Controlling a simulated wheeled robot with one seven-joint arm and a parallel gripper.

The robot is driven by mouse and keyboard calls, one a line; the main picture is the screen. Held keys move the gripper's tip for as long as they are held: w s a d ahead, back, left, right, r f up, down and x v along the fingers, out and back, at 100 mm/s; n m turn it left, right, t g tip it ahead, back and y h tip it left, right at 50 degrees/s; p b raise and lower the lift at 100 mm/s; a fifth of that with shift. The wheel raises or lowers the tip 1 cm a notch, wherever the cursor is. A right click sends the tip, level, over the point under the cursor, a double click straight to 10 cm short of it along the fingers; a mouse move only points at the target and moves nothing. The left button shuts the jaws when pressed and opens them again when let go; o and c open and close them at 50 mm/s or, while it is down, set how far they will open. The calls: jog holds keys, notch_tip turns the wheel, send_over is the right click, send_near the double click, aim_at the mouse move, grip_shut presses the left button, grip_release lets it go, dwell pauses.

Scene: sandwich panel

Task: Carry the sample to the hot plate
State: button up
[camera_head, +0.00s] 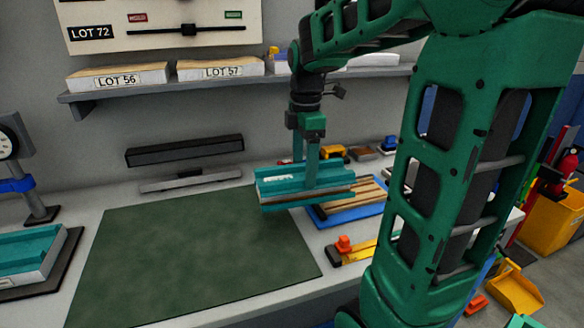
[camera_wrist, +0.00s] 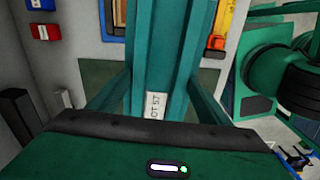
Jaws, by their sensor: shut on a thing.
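The sample is a teal, channel-shaped panel piece (camera_head: 285,186) with a brownish layer along its lower edge. My gripper (camera_head: 316,168) is shut on it and holds it above the right part of the green mat. In the wrist view the teal piece (camera_wrist: 165,45) runs between my two fingers (camera_wrist: 160,88), with a white label, apparently LOT 57. I cannot tell for sure which thing is the hot plate. A dark flat plate (camera_head: 64,262) at the far left bears a teal and grey block.
A green mat (camera_head: 180,255) covers the middle of the bench and is clear. A blue tray (camera_head: 322,218) with wooden strips lies under and right of the sample. A yellow tool (camera_head: 362,249) lies in front. A dial gauge stand (camera_head: 38,200) stands left. A shelf (camera_head: 215,85) hangs behind.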

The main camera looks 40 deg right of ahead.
aim_at(336, 169)
jog(key=shift+s+d, duration=0.3)
jog(key=shift+d, duration=1.25)
jog(key=shift+s+d, duration=0.35)
jog(key=shift+d, duration=1.2)
jog(key=shift+s+d, duration=0.3)
jog(key=shift+d, duration=1.25)
jog(key=s+d, duration=0.3)
jog(key=d, duration=1.1)
jog(key=shift+d, duration=0.1)
jog(key=s+d, duration=0.3)
jog(key=d, duration=1)
jog(key=shift+d, duration=0.35)
jog(key=shift+d, duration=0.15)
